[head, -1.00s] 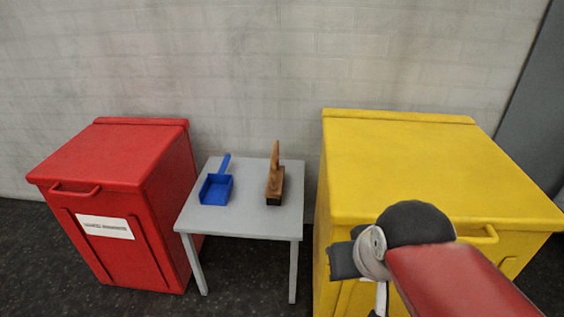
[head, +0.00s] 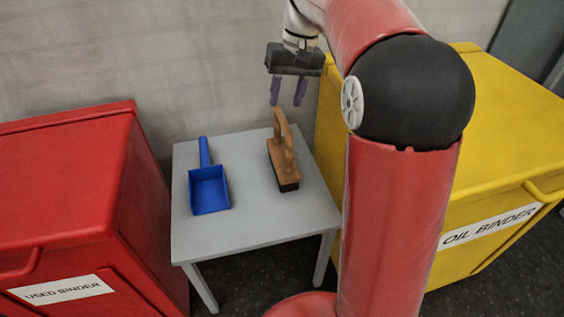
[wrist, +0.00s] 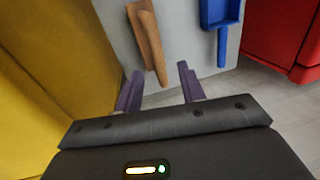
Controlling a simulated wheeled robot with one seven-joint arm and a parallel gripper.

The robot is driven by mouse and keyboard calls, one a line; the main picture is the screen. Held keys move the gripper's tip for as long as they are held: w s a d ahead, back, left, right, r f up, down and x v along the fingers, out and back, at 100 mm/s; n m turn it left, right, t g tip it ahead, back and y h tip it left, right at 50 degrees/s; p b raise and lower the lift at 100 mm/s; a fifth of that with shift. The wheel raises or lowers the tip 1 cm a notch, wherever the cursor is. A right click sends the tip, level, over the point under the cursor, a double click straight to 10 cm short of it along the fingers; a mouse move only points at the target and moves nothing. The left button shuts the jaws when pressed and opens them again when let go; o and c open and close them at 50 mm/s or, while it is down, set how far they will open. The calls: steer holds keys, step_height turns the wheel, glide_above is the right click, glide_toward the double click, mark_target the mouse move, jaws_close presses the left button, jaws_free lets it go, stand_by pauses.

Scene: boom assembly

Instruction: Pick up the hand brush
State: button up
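The hand brush (head: 284,160) stands on a small grey table (head: 240,228), with a brown wooden body, an upright wooden handle and dark bristles at its near end.
A blue dustpan (head: 209,190) lies left of the brush on the table. A red bin (head: 80,190) labelled "USED BINDER" stands to the left, a yellow bin (head: 480,140) labelled "OIL BINDER" to the right. A grey wall (head: 150,50) rises behind the table.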

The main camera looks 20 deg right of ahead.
mark_target(283, 117)
steer(key=f, duration=0.2)
steer(key=f+b, duration=0.1)
steer(key=f, duration=0.1)
steer(key=a+f+b, duration=0.1)
steer(key=f, duration=0.2)
jaws_close()
steer(key=shift+r, duration=0.1)
stand_by(1.2)
